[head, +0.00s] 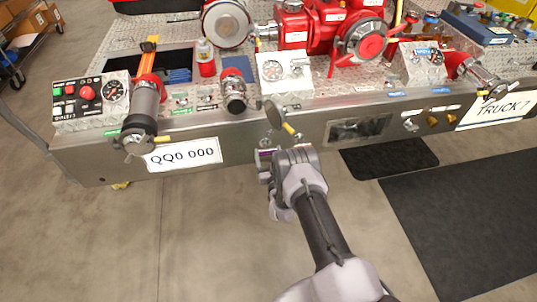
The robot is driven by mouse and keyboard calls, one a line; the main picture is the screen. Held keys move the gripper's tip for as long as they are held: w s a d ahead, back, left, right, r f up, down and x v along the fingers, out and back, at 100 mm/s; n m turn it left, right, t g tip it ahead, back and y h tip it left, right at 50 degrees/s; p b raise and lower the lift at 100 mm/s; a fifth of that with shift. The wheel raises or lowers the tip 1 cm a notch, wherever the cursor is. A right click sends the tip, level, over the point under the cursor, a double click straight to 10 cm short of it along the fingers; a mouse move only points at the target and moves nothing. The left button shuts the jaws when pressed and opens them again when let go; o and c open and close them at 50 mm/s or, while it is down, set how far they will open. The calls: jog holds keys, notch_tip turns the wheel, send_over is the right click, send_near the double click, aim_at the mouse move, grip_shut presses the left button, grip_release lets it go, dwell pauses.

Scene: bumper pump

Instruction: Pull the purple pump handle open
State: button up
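A small purple patch (266,152), which looks like part of the purple pump handle or its label, shows on the bumper's front face. It is at the tip of my gripper (264,166), and most of the handle is hidden behind the gripper. The gripper comes up from the lower right and is right at the bumper face. I cannot tell whether its fingers touch or hold the handle, or whether they are open or shut.
The metal bumper (105,163) spans the view, with a QQ0 000 plate (184,154) to the left. Red pump parts (312,32) stand on top. Dark mats (470,210) lie right; the floor left is clear.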

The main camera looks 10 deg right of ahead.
grip_shut()
jog(key=s+p, duration=0.6)
jog(key=s, duration=0.1)
jog(key=shift+s+f, duration=0.15)
jog(key=shift+s, duration=0.1)
jog(key=o, duration=1.1)
grip_release()
